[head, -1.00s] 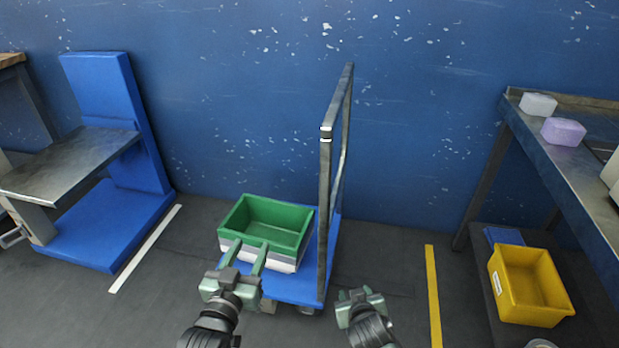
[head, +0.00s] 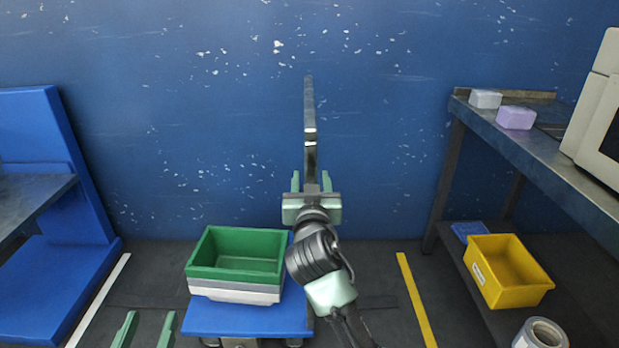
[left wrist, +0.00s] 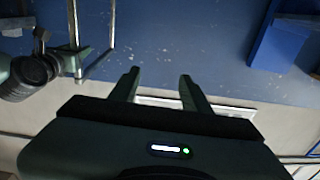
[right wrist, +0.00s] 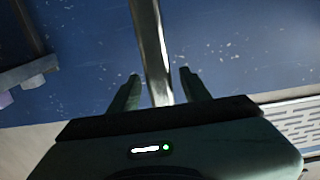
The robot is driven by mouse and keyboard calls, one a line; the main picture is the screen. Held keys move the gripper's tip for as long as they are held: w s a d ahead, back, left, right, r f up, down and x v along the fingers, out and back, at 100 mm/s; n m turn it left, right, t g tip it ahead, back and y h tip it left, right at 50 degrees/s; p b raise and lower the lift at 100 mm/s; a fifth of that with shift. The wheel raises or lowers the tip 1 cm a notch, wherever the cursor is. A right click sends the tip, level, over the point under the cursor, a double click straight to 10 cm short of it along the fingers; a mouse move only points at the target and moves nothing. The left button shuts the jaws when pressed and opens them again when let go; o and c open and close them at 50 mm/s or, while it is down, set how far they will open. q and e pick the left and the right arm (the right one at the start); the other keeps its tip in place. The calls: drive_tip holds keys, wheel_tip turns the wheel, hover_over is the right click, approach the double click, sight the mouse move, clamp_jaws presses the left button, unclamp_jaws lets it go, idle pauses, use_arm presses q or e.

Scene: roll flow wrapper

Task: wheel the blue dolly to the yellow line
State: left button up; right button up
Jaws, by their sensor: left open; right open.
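The blue dolly (head: 240,318) stands on the floor left of the yellow line (head: 415,300), with a gap of bare floor between them. Its metal push handle (head: 309,130) rises at its right side and appears edge-on. My right gripper (head: 311,185) is open at the handle, one finger on each side. In the right wrist view the handle bar (right wrist: 150,50) runs between the open fingers; contact cannot be told. My left gripper (head: 145,325) is open and empty, low at the dolly's left. The handle also shows left in the left wrist view (left wrist: 112,25).
A green bin (head: 238,252) sits on pale trays (head: 235,292) on the dolly. A white line (head: 98,300) and blue stand (head: 50,260) are left. A workbench (head: 560,165) stands right, with a yellow bin (head: 505,272) and a roll (head: 540,333) low down.

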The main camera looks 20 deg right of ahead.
use_arm(q)
drive_tip(key=shift+d+r+t, duration=0.15)
drive_tip(key=shift+r+t, duration=0.65)
drive_tip(key=shift+r, duration=0.5)
use_arm(e)
drive_tip(key=shift+x, duration=1.45)
clamp_jaws()
drive_tip(key=shift+f, duration=0.1)
